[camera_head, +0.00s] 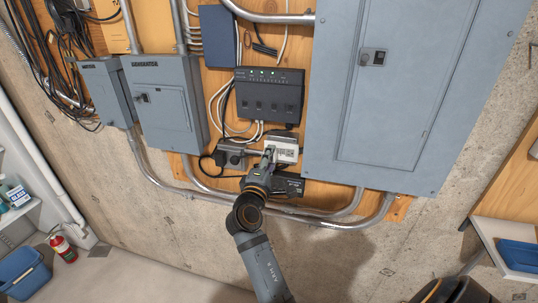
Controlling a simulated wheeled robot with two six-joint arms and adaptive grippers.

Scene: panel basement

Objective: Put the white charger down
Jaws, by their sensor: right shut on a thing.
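My right gripper (267,158) is raised against the wall panel, in front of the strip below the black device. It is shut on the white charger (285,148), a small pale block with dark marks on its face. The charger is close to the board; I cannot tell if it touches anything behind it. The gripper and wrist hide part of what is there. My left gripper does not show.
A black device (269,95) with green lights is just above the charger. A dark adapter (289,185) and a plug (231,157) with cables are close by. A large grey panel (405,90) is at right, grey boxes (165,105) at left. Conduits (300,217) run below.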

